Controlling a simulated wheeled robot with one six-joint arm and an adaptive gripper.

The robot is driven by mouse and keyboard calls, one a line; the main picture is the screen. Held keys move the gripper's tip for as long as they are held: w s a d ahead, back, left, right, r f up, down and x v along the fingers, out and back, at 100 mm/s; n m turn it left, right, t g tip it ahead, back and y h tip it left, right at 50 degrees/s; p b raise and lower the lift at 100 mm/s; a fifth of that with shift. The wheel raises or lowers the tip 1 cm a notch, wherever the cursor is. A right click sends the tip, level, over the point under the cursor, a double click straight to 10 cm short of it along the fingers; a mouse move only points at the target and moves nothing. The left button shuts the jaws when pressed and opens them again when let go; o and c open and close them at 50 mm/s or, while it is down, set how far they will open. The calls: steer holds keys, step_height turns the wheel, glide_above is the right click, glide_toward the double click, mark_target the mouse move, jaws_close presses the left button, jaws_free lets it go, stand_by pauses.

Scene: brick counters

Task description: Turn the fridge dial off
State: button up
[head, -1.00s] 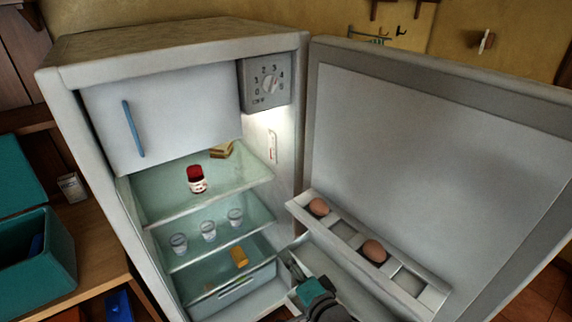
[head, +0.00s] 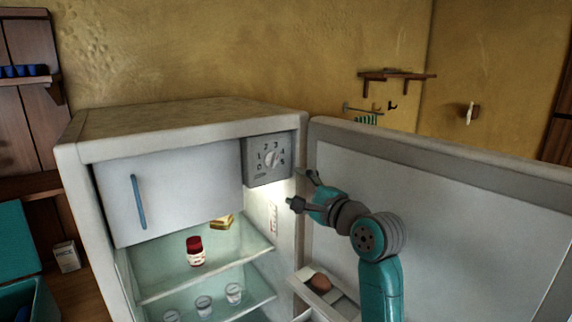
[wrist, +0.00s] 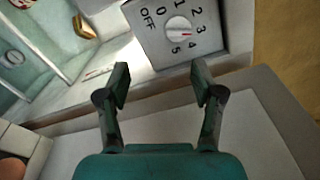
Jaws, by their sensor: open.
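The fridge dial (head: 271,158) is a round pale knob on a grey panel (head: 252,176) at the top right inside the open fridge. The wrist view shows the knob (wrist: 178,29) with a red mark pointing toward the numbers 3 and 4; OFF is printed at the panel's left. My gripper (head: 302,189) is open and empty, below and right of the panel in the head view. In the wrist view its two fingers (wrist: 160,80) are spread below the knob, apart from it.
The open fridge door (head: 440,200) stands right of my arm, with an egg (head: 321,282) in its rack. The freezer door (head: 180,190) is shut. Space in front of the dial is clear.

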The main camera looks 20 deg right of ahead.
mark_target(274, 161)
steer(key=w+a+r, duration=0.1)
steer(key=w, duration=0.2)
steer(key=w+r, duration=0.1)
steer(key=w, duration=0.3)
steer(key=w+a+r, duration=0.1)
steer(key=w, duration=0.2)
steer(key=shift+w+a, duration=0.15)
steer(key=shift+a, duration=0.2)
steer(key=c, duration=1.1)
